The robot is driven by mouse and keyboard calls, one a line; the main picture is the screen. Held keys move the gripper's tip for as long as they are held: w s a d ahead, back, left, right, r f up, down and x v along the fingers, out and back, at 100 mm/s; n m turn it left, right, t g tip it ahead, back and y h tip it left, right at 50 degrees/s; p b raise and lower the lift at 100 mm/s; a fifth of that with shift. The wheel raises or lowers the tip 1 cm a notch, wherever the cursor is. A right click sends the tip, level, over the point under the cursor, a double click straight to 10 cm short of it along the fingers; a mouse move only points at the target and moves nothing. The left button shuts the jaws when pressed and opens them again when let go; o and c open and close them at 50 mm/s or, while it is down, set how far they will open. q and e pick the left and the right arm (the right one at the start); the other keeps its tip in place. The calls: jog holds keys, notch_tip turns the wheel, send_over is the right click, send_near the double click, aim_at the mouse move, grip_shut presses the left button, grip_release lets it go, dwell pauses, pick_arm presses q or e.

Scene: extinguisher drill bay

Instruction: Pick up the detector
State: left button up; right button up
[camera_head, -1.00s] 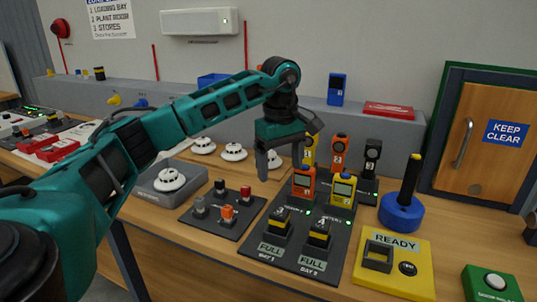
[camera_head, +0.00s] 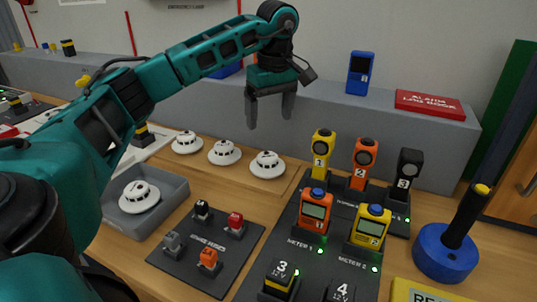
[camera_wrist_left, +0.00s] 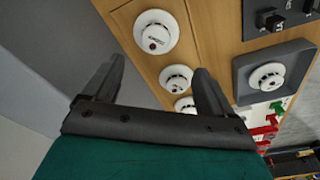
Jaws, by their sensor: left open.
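Three round white detectors sit in a row on a wooden board: a left one (camera_head: 187,142), a middle one (camera_head: 224,152) and a right one (camera_head: 267,164). A fourth white detector (camera_head: 139,196) sits in a grey tray (camera_head: 178,190). My left gripper (camera_head: 269,119) is open and empty, fingers pointing down, above and behind the right detector without touching it. In the left wrist view, the nearest detector (camera_wrist_left: 156,33) shows beyond and between the open fingers (camera_wrist_left: 159,68). My right gripper is not in view.
Upright yellow, orange and black devices and two meters (camera_head: 315,209) stand in a dark dock to the right. A dark plate with small knobs (camera_head: 205,245) lies in front. A grey ledge (camera_head: 330,130) runs behind, holding a blue device (camera_head: 359,73) and red box (camera_head: 429,104).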

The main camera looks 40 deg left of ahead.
pick_arm(q)
send_over(268, 156)
jog(key=f, duration=0.6)
jog(key=shift+s+d+f+b, duration=0.2)
jog(key=shift+s+d+b, duration=0.1)
jog(key=shift+s+d, duration=0.05)
jog(key=shift+w+a+f, duration=0.1)
jog(key=shift+f, duration=0.95)
jog(key=shift+w+a+f, duration=0.15)
jog(key=shift+f, duration=0.9)
jog(key=shift+w+a+f, duration=0.1)
jog(key=shift+f, duration=0.95)
jog(key=c, duration=1.2)
